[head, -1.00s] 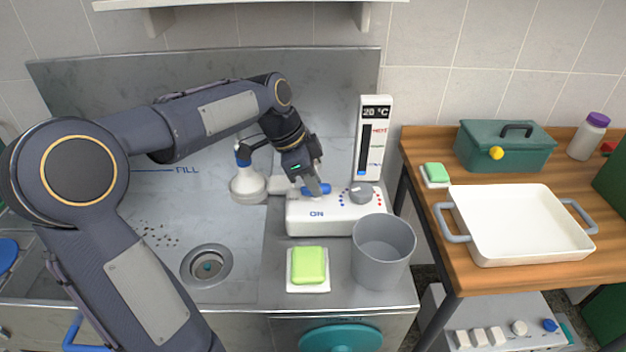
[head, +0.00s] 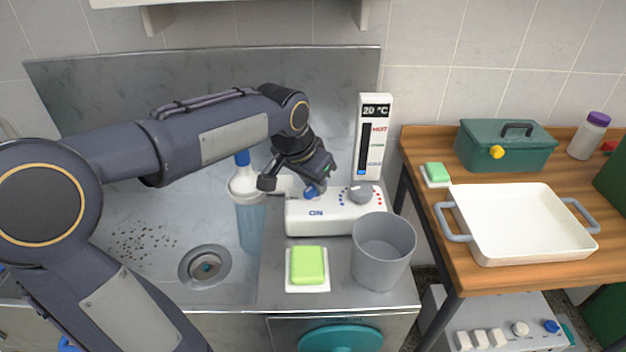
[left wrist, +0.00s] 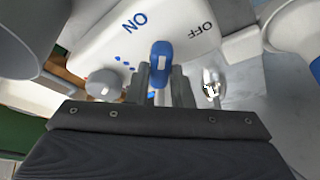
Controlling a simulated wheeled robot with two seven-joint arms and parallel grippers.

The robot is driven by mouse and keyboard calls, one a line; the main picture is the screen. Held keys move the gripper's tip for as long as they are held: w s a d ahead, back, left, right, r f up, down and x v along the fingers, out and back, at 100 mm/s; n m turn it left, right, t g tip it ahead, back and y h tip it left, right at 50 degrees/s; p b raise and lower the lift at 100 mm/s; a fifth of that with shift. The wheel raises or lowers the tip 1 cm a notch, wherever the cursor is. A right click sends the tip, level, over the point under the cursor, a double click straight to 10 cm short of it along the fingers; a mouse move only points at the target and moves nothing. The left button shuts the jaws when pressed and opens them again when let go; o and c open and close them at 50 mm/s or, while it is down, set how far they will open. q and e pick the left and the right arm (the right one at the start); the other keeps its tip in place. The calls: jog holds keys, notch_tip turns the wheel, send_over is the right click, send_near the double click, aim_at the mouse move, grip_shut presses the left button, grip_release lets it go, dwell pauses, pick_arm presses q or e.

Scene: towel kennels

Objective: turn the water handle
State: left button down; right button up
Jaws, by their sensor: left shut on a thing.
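The blue water handle (head: 312,191) stands on the white control box (head: 300,217), which is marked ON at its front. It also shows in the left wrist view (left wrist: 161,62), between the two fingers and near the ON and OFF letters. My left gripper (head: 314,184) is shut on the handle; it also shows in the left wrist view (left wrist: 161,82). A column of water (head: 251,225) comes down from the white spout (head: 246,184) into the sink. My right gripper is not in view.
A grey temperature dial (head: 360,193) sits right of the handle, below a display (head: 375,112) reading 20 °C. A grey bucket (head: 383,252) and a green sponge (head: 308,265) stand in front. A white tray (head: 520,250) is on the wooden table.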

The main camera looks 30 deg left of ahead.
pick_arm(q)
jog(key=shift+n+y, duration=0.4)
jog(key=shift+n, duration=0.6)
jog(key=c, duration=1.3)
grip_release()
jog(key=shift+r, duration=0.15)
jog(key=v, duration=0.7)
jog(key=shift+s+d+r+p, duration=0.1)
jog(key=shift+s+r+p, duration=0.05)
jog(key=shift+r+p, duration=0.15)
